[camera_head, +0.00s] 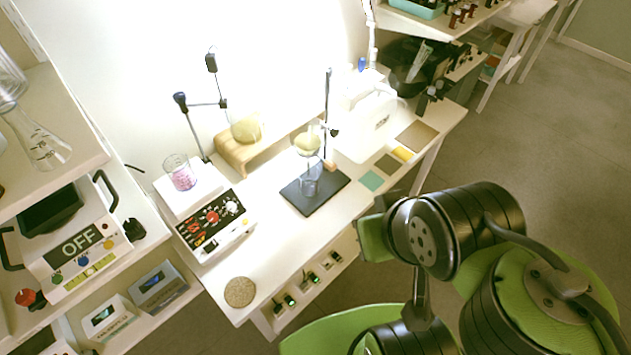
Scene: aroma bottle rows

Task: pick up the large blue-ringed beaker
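No blue ring can be made out on any vessel at this size, so I cannot tell which is the large blue-ringed beaker. One glass beaker (180,173) with pink-purple contents stands on the white top of the hot plate, at the left of the bench. A small clear glass vessel (309,184) stands on a dark stand base, below a round glass piece with pale yellow contents (307,143). My green and black arm fills the lower right, in front of the bench. My gripper's fingers do not show.
The hot plate (212,232) has knobs at its front. A wooden riser (233,155) holds a yellowish round flask (246,128). A cork disc (240,291) lies near the bench's front left corner. A thin upright rod (327,97) rises behind the dark base (330,193). Flat coloured pads lie at right.

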